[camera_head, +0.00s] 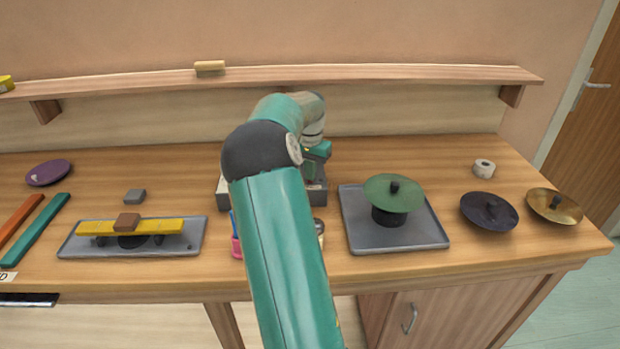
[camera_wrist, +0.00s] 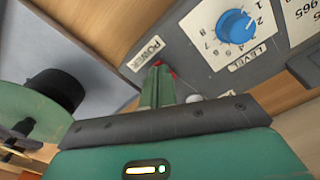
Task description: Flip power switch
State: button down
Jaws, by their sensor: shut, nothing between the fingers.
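The power switch (camera_wrist: 171,73) shows in the wrist view as a small red piece beside the POWER label (camera_wrist: 146,53) on a grey control box (camera_wrist: 196,45). My gripper (camera_wrist: 157,72) is shut and empty, with its green fingertips right at the switch and hiding part of it. I cannot tell whether they touch, or which way the switch is set. In the head view the grey box (camera_head: 316,195) stands mid-table, mostly hidden behind my arm. My gripper's fingertips are hidden there.
A blue LEVEL knob (camera_wrist: 236,26) sits beside the switch. A grey tray (camera_head: 425,236) with a green disc (camera_head: 393,190) on a black stand is to the right. A yellow bar (camera_head: 165,227) lies left. A pink cup (camera_head: 236,247) stands close to my arm.

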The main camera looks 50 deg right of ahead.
jog(key=shift+r, duration=3.45)
jog(key=a+r+n+t, duration=0.2)
jog(key=a+r+n, duration=0.2)
jog(key=a, duration=1)
jog(key=a+r+n+t, duration=0.1)
jog(key=a+r+n, duration=0.3)
jog(key=a, duration=1)
jog(key=s+a+f+n+t, duration=0.1)
jog(key=s+a+n, duration=0.3)
jog(key=s+a, duration=0.3)
jog(key=s+a+f+n+t, duration=0.1)
jog(key=s+a+f+n, duration=0.1)
jog(key=s+a, duration=0.5)
jog(key=a+n, duration=0.1)
jog(key=a, duration=0.5)
jog(key=shift+a+n+t, duration=0.3)
jog(key=shift+a+n, duration=0.05)
jog(key=shift+n, duration=0.05)
